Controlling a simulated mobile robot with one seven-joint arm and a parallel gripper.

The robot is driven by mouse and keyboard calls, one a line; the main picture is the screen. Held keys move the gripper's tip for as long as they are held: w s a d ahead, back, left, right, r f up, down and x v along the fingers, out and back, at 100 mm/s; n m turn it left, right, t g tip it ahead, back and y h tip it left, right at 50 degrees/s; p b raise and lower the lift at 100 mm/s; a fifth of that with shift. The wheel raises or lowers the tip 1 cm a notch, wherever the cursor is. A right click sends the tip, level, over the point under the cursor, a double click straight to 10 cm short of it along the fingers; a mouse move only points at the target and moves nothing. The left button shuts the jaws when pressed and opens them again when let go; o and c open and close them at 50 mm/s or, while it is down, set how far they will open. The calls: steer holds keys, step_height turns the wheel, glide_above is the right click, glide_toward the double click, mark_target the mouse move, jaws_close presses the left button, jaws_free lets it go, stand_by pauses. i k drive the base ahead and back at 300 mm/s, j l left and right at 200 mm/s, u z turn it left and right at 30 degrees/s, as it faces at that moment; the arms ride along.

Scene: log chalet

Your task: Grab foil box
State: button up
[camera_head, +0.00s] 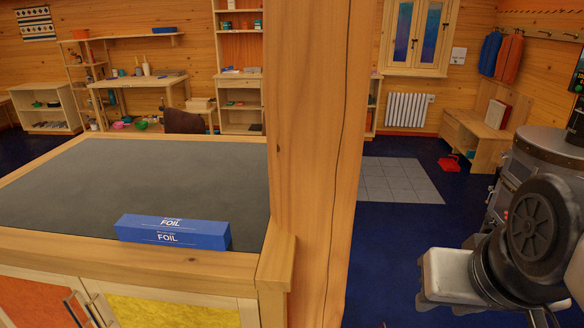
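A long blue foil box (172,232) with white "FOIL" lettering lies on the dark top of a wood-framed counter (50,243), close to its front edge. Its long side faces me. My arm is at the lower right of the head view, to the right of the wooden post and well apart from the box. My gripper is not clearly visible; only arm links show, and small dark parts at the bottom edge are cut off.
A thick wooden post (318,130) stands just right of the box, between it and my arm. Cabinet doors, one orange (35,302) and one yellow (170,311), with handles are below the counter. The counter top behind the box is clear. Blue floor (385,245) is open right of the post.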

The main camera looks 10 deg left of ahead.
mark_target(204, 235)
steer(key=j+z, duration=0.25)
steer(key=j, duration=1.65)
